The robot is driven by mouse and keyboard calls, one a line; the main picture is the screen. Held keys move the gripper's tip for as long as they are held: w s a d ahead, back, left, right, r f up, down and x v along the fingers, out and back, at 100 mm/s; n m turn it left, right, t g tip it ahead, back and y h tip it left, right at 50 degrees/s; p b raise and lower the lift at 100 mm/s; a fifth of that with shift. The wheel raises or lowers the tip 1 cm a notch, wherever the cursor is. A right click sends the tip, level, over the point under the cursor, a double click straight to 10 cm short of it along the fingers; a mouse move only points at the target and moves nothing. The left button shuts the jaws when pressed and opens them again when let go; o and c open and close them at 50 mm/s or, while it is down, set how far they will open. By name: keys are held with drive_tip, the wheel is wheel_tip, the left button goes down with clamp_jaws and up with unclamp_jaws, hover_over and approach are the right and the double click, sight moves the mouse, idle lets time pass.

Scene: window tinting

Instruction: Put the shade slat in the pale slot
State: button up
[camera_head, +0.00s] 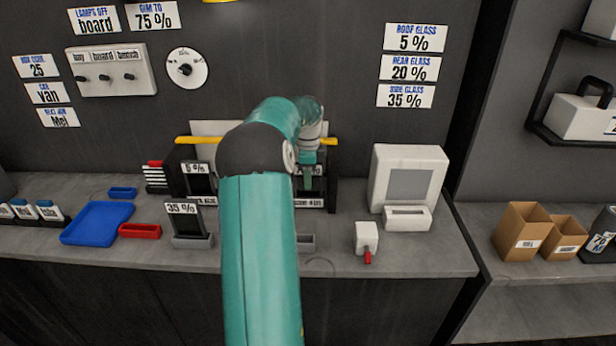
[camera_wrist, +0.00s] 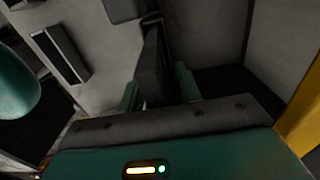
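In the head view, my gripper (camera_head: 308,178) points down at the dark rack behind the arm, over a dark slat with a % label. The wrist view shows the two teal fingers of my gripper (camera_wrist: 160,90) on either side of a dark upright slat (camera_wrist: 152,65); whether they press on it is unclear. A dark 35 % slat (camera_head: 190,222) stands in a grey holder left of my arm. A 5 % slat (camera_head: 198,182) stands at the rack's left. A grey holder (camera_head: 306,243) is partly hidden by my arm. A pale holder with a dark slot (camera_wrist: 60,52) shows in the wrist view.
The blue tray (camera_head: 97,223) and red tray (camera_head: 139,231) lie on the left of the counter (camera_head: 345,225). A white device (camera_head: 407,180) and a small white block with a red tip (camera_head: 367,240) stand right. A yellow bar (camera_head: 195,140) runs along the rack's top.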

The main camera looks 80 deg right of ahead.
wheel_tip(320, 180, up, 12)
drive_tip(key=shift+r, duration=0.1)
idle(0.5)
drive_tip(key=w+a+r+n+t, duration=0.1)
drive_tip(key=w+a+r+n, duration=0.2)
drive_tip(key=w+a+n, duration=0.75)
drive_tip(key=w+a+r+n+t, duration=0.2)
drive_tip(key=w+a+r+n, duration=0.25)
drive_tip(key=w+a, duration=1.1)
drive_tip(key=s+a+f+n+t, duration=0.15)
drive_tip(key=a+n, duration=0.25)
drive_tip(key=a, duration=0.6)
drive_tip(key=s+a+n+g, duration=0.1)
drive_tip(key=s+a+n, duration=0.25)
drive_tip(key=a, duration=0.75)
drive_tip(key=s+a+f+n+t, duration=0.1)
drive_tip(key=s+a+f+n, duration=0.2)
drive_tip(key=a+n, duration=0.2)
drive_tip(key=s+a+f+n+t, duration=0.1)
drive_tip(key=s+a+f+n, duration=0.2)
drive_tip(key=a+n, duration=0.3)
drive_tip(key=a, duration=0.5)
drive_tip(key=shift+s+a+f, duration=0.15)
drive_tip(key=shift+s+f, duration=0.05)
drive_tip(key=shift+f, duration=0.2)
